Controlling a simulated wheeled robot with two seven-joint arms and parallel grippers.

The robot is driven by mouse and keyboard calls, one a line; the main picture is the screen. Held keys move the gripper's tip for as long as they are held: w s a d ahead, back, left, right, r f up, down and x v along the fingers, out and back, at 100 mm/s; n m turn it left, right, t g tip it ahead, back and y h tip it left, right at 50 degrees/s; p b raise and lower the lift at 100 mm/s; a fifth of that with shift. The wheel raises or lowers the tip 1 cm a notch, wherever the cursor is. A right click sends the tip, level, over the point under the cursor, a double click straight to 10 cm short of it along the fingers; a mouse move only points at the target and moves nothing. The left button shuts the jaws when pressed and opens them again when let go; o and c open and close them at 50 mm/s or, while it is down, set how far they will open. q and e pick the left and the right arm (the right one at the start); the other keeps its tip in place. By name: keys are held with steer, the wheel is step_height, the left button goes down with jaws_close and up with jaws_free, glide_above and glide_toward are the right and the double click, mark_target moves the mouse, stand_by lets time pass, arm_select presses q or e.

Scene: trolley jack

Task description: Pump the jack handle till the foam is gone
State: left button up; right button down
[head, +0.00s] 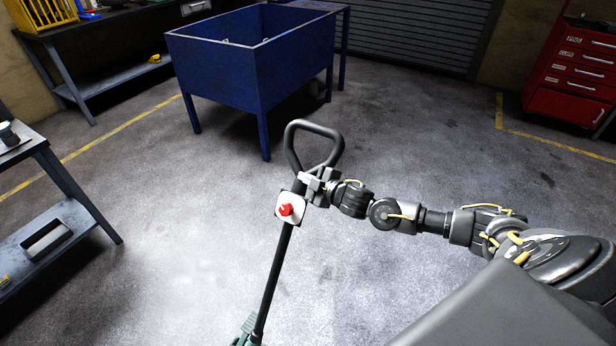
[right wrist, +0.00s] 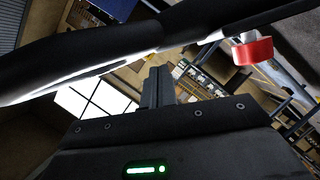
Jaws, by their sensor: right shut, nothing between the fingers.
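The jack handle (head: 270,275) is a long dark pole with a loop grip (head: 290,140) at its top. A red knob (head: 286,209) on a white plate sits below the loop; the knob also shows in the right wrist view (right wrist: 253,50). A small greenish part of the jack (head: 247,332) shows at the bottom edge; the rest of the jack is out of view. My right gripper (head: 314,186) is beside the base of the loop. In the right wrist view its fingers (right wrist: 158,88) are shut and empty, with the dark handle passing close by. No foam is visible. My left gripper is not in view.
A blue open bin on legs (head: 215,72) stands behind the handle. A workbench (head: 75,205) is at the left, and a red drawer cabinet (head: 572,85) is at the far right. The concrete floor around the handle is clear.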

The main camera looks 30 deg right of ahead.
steer(key=shift+w+d+f, duration=0.15)
steer(key=shift+d+f, duration=0.3)
